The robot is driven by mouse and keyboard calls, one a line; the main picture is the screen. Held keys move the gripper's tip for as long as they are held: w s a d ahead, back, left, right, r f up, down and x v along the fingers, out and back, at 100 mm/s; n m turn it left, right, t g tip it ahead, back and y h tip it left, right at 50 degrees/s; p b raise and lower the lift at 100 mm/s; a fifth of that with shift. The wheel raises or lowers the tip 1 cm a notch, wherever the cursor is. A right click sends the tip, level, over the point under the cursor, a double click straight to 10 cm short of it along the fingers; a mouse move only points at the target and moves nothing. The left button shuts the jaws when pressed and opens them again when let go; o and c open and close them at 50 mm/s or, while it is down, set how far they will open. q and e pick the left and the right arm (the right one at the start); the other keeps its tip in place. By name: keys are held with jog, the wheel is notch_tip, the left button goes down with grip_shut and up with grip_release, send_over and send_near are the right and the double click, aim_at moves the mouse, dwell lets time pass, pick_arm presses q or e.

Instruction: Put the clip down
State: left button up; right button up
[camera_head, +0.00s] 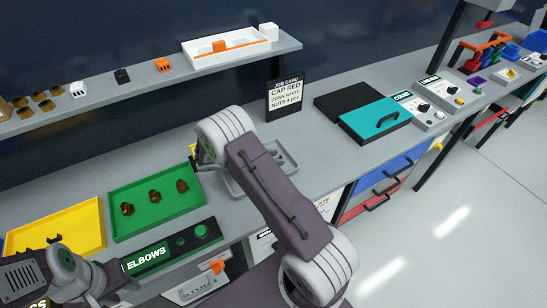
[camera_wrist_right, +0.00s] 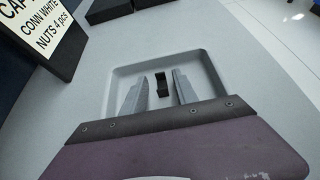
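A small black clip (camera_wrist_right: 162,88) shows in the right wrist view, in the shallow grey tray (camera_wrist_right: 215,72), standing out against its floor. My right gripper (camera_wrist_right: 159,76) is over the tray with its two fingers apart. The clip is between the fingers, with a visible gap on each side. In the head view the grey tray (camera_head: 288,160) is partly covered by my right arm, and the clip and right fingertips are hidden. My left gripper (camera_head: 92,285) is at the lower left, near the yellow tray; its fingers cannot be made out clearly.
A job card (camera_head: 286,93) stands behind the grey tray. A green tray (camera_head: 150,222) with brown elbows and a yellow tray (camera_head: 85,218) lie to the left. A teal lid (camera_head: 365,125) lies to the right. The shelf holds a black piece (camera_head: 122,76) and a white tray (camera_head: 245,48).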

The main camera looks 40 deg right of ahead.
jog(key=shift+r, duration=0.25)
jog(key=b+v, duration=0.1)
jog(key=v, duration=1.1)
jog(key=shift+w+f, duration=0.1)
